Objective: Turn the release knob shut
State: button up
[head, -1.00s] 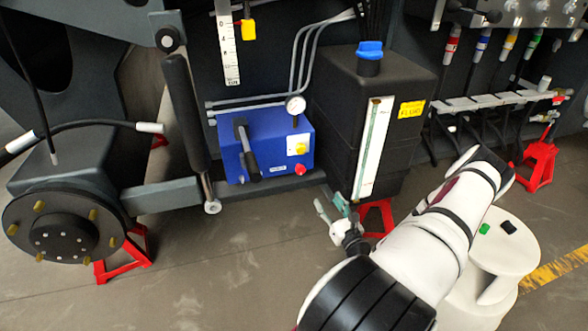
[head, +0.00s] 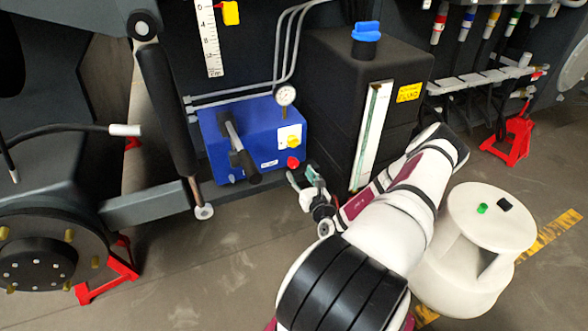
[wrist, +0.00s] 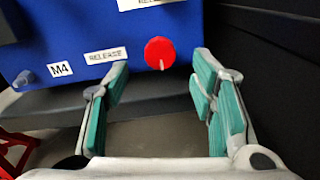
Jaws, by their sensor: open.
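The release knob (head: 293,162) is a red round knob low on the right front of the blue pump box (head: 240,168). In the wrist view the knob (wrist: 159,53) shows a short pale mark at its lower edge, beside a white RELEASE label (wrist: 104,56). My gripper (head: 306,177) is just below and right of the knob in the head view. In the wrist view my gripper (wrist: 158,88) is open and empty, its two green-padded fingers apart. The knob lies beyond the fingertips, between them in the picture, and does not appear touched.
A black tank (head: 345,100) with a blue cap stands close on the right of the box. A black lever (head: 240,152) and a yellow knob (head: 293,141) are on the box. Red stands (head: 515,135) are on the floor.

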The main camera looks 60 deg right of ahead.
aim_at(294, 165)
jog(key=shift+b+x, duration=0.6)
jog(key=shift+x, duration=2.15)
jog(key=shift+c, duration=0.5)
jog(key=c, duration=1)
